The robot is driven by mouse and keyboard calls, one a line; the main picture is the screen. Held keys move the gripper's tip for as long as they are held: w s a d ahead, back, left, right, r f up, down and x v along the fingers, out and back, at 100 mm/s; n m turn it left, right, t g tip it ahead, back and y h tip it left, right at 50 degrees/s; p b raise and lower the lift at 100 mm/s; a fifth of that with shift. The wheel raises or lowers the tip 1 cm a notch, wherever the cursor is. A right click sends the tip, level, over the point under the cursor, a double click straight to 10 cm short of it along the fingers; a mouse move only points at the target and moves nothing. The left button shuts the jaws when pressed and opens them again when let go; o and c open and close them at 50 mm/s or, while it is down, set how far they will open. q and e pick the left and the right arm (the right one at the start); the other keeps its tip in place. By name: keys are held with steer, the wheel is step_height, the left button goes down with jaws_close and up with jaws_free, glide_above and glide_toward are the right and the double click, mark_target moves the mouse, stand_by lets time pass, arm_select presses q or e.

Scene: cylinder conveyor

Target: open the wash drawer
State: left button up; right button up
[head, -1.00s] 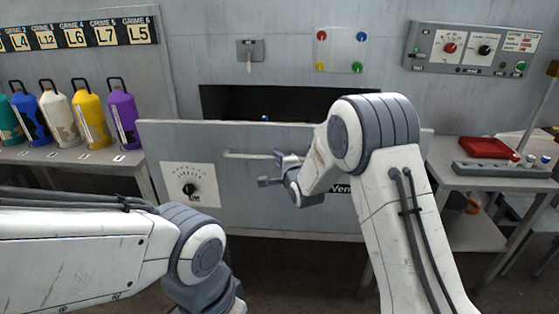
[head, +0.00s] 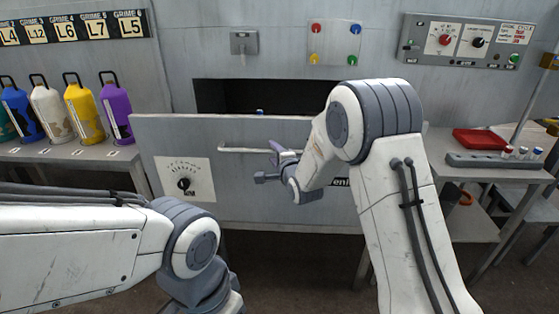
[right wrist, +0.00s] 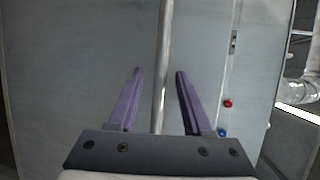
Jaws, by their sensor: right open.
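The wash drawer is a wide grey front panel (head: 250,195) in the head view, standing out below a dark opening (head: 215,97) in the wall. A horizontal bar handle (head: 240,149) runs along its upper part; its right end is hidden behind my right arm. My right gripper (head: 267,164) is open at the handle. In the right wrist view the bar (right wrist: 166,40) runs between the two purple fingers (right wrist: 158,72), with a gap on each side. How deep it sits between them is unclear. My left arm shows at the lower left, but its gripper is out of view.
A dial plate (head: 185,180) is on the panel's left. Several coloured bottles (head: 84,113) stand on a left shelf. A right side table holds a red tray (head: 480,140) and a grey rack (head: 500,161). A control panel (head: 466,42) is on the wall.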

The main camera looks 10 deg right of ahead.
steer(key=v, duration=0.9)
steer(key=shift+b, duration=0.4)
steer(key=shift+a, duration=0.1)
steer(key=s+a+r+n+g+p, duration=0.2)
steer(key=s+a+n+g+p, duration=0.25)
steer(key=s+a+n, duration=0.2)
steer(key=s+d+r+n+g+h+p, duration=0.1)
steer(key=s+n+g, duration=0.4)
steer(key=s, duration=1.1)
steer(key=s+d+r+n+g+h+p, duration=0.1)
steer(key=s+r+n+g+p, duration=0.2)
steer(key=s+n, duration=0.9)
steer(key=s+g+p, duration=0.2)
steer(key=s+g, duration=0.1)
steer(key=s, duration=0.1)
steer(key=shift+r+h, duration=0.3)
